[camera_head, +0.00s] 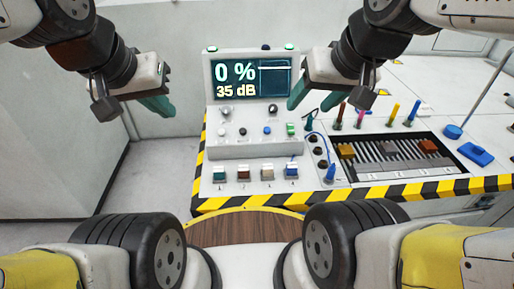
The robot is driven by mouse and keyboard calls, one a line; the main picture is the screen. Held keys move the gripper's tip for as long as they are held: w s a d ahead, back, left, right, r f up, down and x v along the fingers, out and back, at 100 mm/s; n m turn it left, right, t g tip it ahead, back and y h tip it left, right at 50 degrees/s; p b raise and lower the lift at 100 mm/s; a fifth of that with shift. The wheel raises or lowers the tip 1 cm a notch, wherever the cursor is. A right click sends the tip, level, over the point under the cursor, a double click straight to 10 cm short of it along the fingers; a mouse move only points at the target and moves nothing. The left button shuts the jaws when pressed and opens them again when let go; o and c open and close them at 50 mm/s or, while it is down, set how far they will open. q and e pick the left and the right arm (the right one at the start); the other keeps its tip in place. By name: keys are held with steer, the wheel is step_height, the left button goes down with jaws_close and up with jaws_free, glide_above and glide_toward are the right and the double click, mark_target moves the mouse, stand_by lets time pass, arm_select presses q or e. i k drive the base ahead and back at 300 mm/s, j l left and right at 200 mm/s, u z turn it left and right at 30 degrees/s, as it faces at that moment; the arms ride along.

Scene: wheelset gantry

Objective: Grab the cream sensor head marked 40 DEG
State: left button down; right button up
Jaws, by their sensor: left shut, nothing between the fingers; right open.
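Several small sensor heads stand in a row on the front of the console. The cream sensor head (267,172) is third from the left. A teal head (219,173) and a brown head (243,173) stand to its left, and a blue head (291,170) to its right. Their markings are too small to read. My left gripper (160,106) is shut and empty, left of the console and away from the heads. My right gripper (300,96) is open and empty, above and to the right of the cream head, in front of the screen's right edge.
The console screen (235,80) reads 0 % and 35 dB. To the right are a slotted tray (372,157) with blocks, several upright coloured tools, a blue cable (329,148) and a blue pad (476,153). A striped edge (380,191) runs along the front. Floor is clear at left.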

mark_target(268, 169)
steer(key=k+j+z, duration=0.1)
steer(key=z, duration=0.3)
steer(key=k+j+z, duration=0.1)
steer(key=z, duration=0.25)
steer(key=k+j+z, duration=0.1)
steer(key=z, duration=0.3)
steer(key=j, duration=0.1)
